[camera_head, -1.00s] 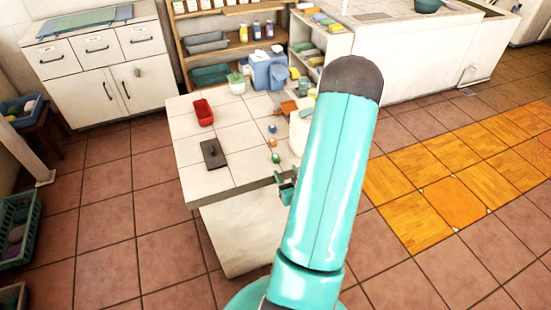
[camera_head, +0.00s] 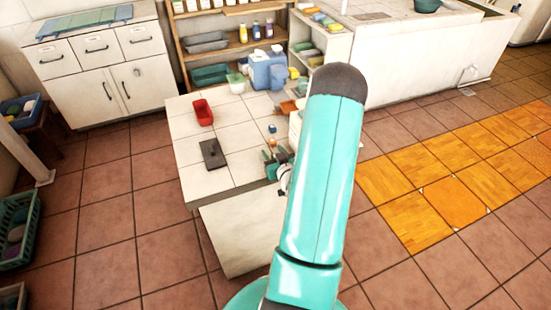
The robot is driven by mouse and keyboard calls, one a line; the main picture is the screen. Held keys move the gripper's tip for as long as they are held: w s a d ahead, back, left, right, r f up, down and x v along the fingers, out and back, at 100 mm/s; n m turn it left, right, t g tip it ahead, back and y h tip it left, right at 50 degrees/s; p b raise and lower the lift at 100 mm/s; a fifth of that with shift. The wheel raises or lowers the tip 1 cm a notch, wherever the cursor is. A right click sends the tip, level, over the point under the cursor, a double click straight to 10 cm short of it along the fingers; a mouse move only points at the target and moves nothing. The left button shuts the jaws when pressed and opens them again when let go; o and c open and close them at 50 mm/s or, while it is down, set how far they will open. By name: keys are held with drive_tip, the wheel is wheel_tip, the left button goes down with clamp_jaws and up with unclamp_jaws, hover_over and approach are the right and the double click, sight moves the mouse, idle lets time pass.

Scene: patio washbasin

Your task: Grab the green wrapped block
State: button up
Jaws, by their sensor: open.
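My gripper (camera_head: 275,157) is small in view at the right part of the white tiled counter (camera_head: 235,177), left of my turquoise arm. Its jaws are open, over the place where a small green item stood earlier. I cannot make out the green wrapped block now; the gripper seems to cover it. I cannot tell whether the jaws are around it or above it. A small orange item (camera_head: 272,142) shows just behind the gripper, and a small blue item (camera_head: 272,129) farther back.
A red tray (camera_head: 203,113) and a dark flat board (camera_head: 212,154) lie on the counter's left half. A blue box (camera_head: 268,72) stands at its back. My arm hides the counter's right side. The counter's front left is clear.

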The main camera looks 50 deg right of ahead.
clamp_jaws()
